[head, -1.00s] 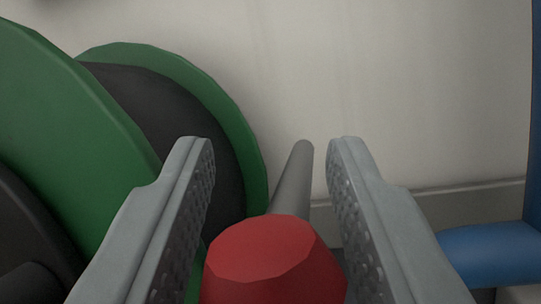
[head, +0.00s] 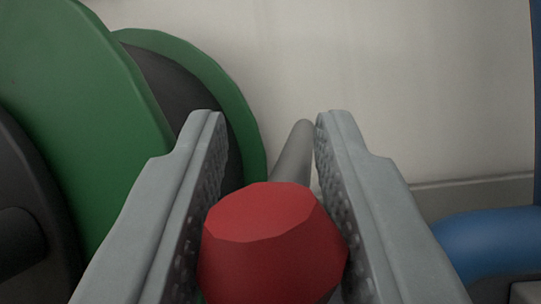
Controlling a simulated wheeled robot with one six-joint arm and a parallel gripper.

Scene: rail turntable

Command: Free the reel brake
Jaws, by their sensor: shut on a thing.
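A grey lever rod with a red knob (head: 272,240) on its near end is in the lower middle of the head view. My gripper (head: 268,125) has one jaw on each side of the red knob and is shut on it. The grey rod (head: 293,155) runs away from the knob between the jaws, close to the right fingertip. The green reel (head: 75,110) with its dark drum stands at the left, partly behind the left jaw. The rod's base is hidden.
A blue tube-like frame (head: 490,243) is at the lower right, beside the right jaw. A pale wall (head: 420,80) with a ledge along its foot fills the back. The space above the fingertips is clear.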

